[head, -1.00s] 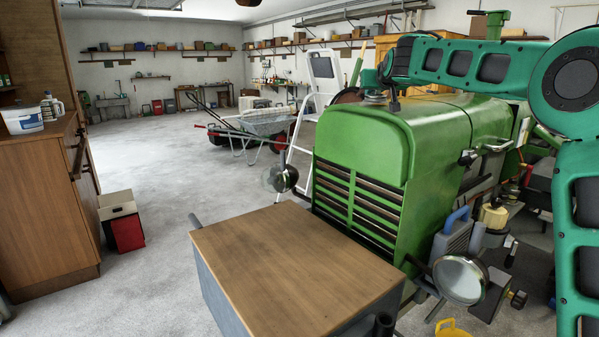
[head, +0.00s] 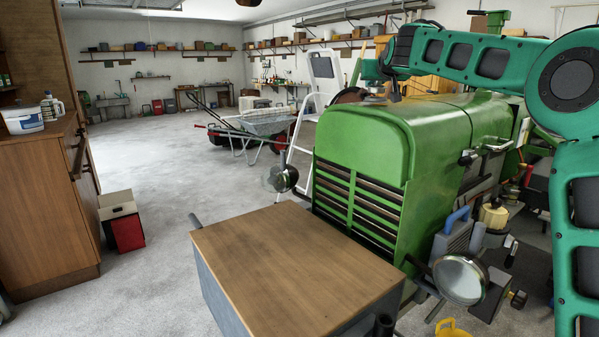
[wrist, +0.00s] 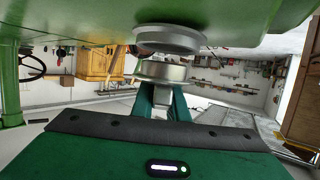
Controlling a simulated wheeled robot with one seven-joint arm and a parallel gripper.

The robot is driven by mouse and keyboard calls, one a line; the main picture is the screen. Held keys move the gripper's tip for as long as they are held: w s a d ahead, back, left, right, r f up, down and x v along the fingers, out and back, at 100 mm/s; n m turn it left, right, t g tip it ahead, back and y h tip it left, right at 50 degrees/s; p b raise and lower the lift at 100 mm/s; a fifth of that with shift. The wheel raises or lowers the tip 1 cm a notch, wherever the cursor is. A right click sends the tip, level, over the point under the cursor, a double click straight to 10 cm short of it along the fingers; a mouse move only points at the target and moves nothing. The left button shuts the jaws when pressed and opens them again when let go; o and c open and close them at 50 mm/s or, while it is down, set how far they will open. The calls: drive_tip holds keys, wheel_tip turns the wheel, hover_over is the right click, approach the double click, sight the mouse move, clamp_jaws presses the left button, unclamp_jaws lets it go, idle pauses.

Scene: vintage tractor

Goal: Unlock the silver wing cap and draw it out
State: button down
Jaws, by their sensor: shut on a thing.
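The silver wing cap (wrist: 160,72) is held in my gripper (wrist: 163,100), which is shut on its wing. In the wrist view the picture is upside down, and a narrow gap shows between the cap and the round metal filler neck (wrist: 168,40) on the green hood. The cap is clear of the neck and roughly in line with it. In the head view my gripper (head: 372,76) is small, just above the front top of the tractor hood (head: 365,135), with the neck (head: 374,99) below it.
A wooden-topped box (head: 290,265) stands in front of the tractor grille. A white ladder (head: 318,105) and a wheelbarrow (head: 262,124) stand behind and left. A wooden cabinet (head: 45,215) is at the far left. The floor between is open.

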drive_tip(key=shift+r, duration=0.15)
idle(0.4)
drive_tip(key=shift+r, duration=2.4)
drive_tip(key=m+h, duration=0.2)
hover_over(409, 102)
drive_tip(key=f, duration=0.2)
drive_tip(key=w+f, duration=0.1)
drive_tip(key=f, duration=0.1)
drive_tip(key=shift+d, duration=0.15)
drive_tip(key=shift+d+f, duration=0.15)
drive_tip(key=shift+f, duration=1.9)
